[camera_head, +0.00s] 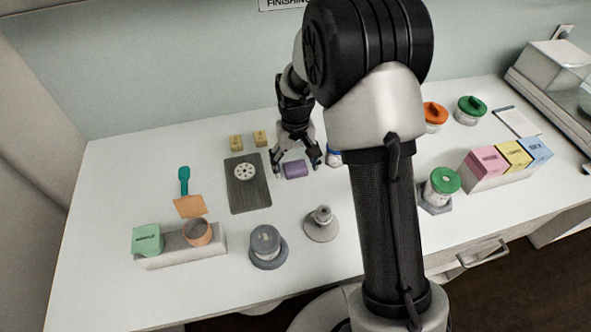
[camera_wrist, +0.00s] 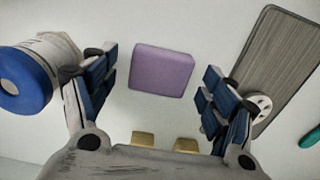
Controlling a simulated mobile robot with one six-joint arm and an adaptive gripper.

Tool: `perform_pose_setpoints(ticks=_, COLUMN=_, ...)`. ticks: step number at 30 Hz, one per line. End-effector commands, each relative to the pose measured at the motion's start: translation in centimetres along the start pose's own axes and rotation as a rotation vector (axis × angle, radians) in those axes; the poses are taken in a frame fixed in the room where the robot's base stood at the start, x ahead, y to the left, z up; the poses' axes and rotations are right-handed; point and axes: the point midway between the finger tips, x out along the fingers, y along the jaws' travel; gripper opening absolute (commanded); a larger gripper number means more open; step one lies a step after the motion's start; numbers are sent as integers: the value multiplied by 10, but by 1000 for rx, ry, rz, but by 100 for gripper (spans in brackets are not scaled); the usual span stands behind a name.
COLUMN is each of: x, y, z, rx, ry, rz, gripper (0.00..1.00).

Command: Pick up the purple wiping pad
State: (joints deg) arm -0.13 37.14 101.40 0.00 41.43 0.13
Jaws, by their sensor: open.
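The purple wiping pad (camera_head: 295,169) lies on the white table, just right of a dark board. It also shows in the wrist view (camera_wrist: 161,70), near the top middle, between the lines of the two fingers and a little beyond their tips. My gripper (camera_head: 297,167) is open above the table at the pad, with one finger to each side in the head view. In the wrist view my gripper (camera_wrist: 158,88) has blue-padded fingers set wide apart, and nothing is held between them. I cannot tell the exact height of the fingertips above the table.
A dark board (camera_head: 248,190) with a pale perforated disc lies left of the pad. A blue-lidded jar (camera_wrist: 22,80) stands close beside one finger, partly hidden by my arm in the head view (camera_head: 334,157). Two yellow blocks (camera_head: 248,140) sit behind. A grey cone-shaped piece (camera_head: 321,226) stands in front.

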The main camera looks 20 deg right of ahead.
Motion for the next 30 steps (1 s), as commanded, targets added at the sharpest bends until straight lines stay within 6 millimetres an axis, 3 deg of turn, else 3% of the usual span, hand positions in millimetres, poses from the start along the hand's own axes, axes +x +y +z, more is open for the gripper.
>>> perform_pose_setpoints(ticks=18, x=0, y=0, z=0, rx=0, ry=0, rz=0, gripper=40)
perform_pose_setpoints(ticks=25, x=-4, y=0, z=0, rx=0, ry=0, rz=0, gripper=39)
perform_pose_setpoints(ticks=30, x=-30, y=0, z=-1, rx=0, ry=3, rz=0, gripper=39)
